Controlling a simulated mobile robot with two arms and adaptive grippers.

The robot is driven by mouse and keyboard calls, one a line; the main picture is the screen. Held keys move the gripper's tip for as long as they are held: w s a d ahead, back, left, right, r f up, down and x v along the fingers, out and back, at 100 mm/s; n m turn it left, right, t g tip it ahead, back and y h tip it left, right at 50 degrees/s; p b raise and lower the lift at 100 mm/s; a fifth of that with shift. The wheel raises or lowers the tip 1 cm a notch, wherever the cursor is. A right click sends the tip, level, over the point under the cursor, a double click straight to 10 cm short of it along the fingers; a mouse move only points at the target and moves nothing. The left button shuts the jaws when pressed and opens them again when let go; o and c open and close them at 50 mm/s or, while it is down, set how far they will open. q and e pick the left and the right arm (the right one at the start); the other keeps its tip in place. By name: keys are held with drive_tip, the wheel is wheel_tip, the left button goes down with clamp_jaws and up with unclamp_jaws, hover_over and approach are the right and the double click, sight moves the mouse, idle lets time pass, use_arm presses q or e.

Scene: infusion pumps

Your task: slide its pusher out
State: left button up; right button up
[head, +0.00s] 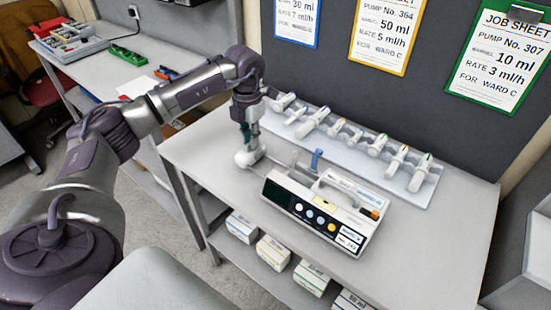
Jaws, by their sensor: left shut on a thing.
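The infusion pump (278,194) stands on the workbench, with a dark display and coloured buttons on its front. A syringe with a printed label (352,187) lies along its top. A blue lever (316,158) stands up at the back of the pump. The pusher (249,156) is a pale rounded block off the pump's left end, joined to it by a rod. My left gripper (248,143) points down over the pusher and is shut on it; the fingertips are small and partly hidden. My right gripper is out of view.
A pale rack (425,195) with several syringes lies behind the pump. Job sheets (383,35) hang on the grey panel. Several boxes (273,251) sit on the shelf below. The bench (425,250) is clear right of the pump.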

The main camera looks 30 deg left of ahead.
use_arm(q)
drive_tip(key=shift+a, duration=0.25)
drive_tip(key=o, duration=0.6)
drive_tip(key=shift+r, duration=0.1)
wheel_tip(320, 180, up, 7)
drive_tip(key=p, duration=0.5)
idle(0.5)
drive_tip(key=shift+s, duration=0.1)
